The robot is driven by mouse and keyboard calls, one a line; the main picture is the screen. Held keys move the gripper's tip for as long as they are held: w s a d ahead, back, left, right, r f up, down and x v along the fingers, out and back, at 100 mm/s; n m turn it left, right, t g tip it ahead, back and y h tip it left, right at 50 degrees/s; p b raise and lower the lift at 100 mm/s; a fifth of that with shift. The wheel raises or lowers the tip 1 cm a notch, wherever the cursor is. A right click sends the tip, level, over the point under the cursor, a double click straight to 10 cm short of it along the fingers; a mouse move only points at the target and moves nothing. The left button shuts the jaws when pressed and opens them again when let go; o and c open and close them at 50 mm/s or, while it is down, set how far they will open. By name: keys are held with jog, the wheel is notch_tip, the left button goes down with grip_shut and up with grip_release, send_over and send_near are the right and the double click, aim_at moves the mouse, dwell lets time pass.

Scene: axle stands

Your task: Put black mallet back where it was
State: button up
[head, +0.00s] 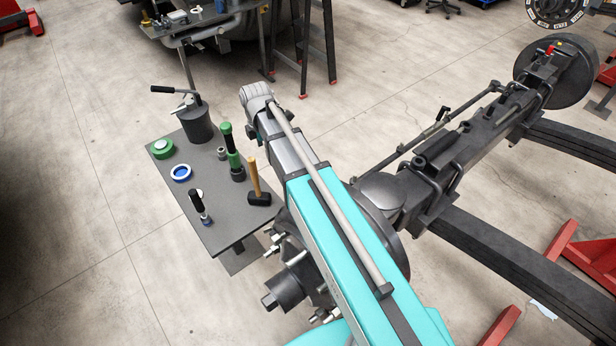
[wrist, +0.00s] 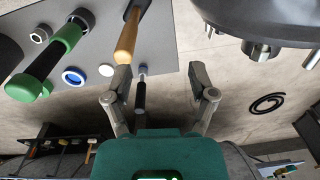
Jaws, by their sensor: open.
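The black mallet (head: 259,199) stands on its head near the front right corner of the small grey table (head: 222,236), its wooden handle pointing up. In the wrist view, the mallet's wooden handle (wrist: 128,41) reaches down from the top edge and ends close to the left fingertip. My gripper (wrist: 160,74) is open, with nothing between its fingers. The handle appears beside the left finger rather than centred between both; I cannot tell whether they touch.
A green and black tool (head: 232,152), a black-handled tool (head: 198,204), a blue ring (head: 181,173), a green ring (head: 162,148) and a dark cylinder with a lever (head: 197,126) share the table. A large dark axle (head: 450,155) stands close on the right. Open floor lies left.

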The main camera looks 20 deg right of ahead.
jog(key=shift+s+d+m, duration=1.65)
jog(key=shift+s+m, duration=0.9)
jog(key=shift+m, duration=0.95)
jog(key=shift+s+d+m, duration=1.7)
jog(key=shift+s+m, duration=0.8)
jog(key=shift+m, duration=1)
jog(key=shift+s+d+m, duration=1.65)
jog(key=shift+s+m, duration=0.9)
jog(key=shift+m, duration=0.95)
notch_tip(320, 180, down, 5)
jog(key=b, duration=0.4)
jog(key=shift+r+b, duration=0.15)
jog(key=shift+b, duration=0.25)
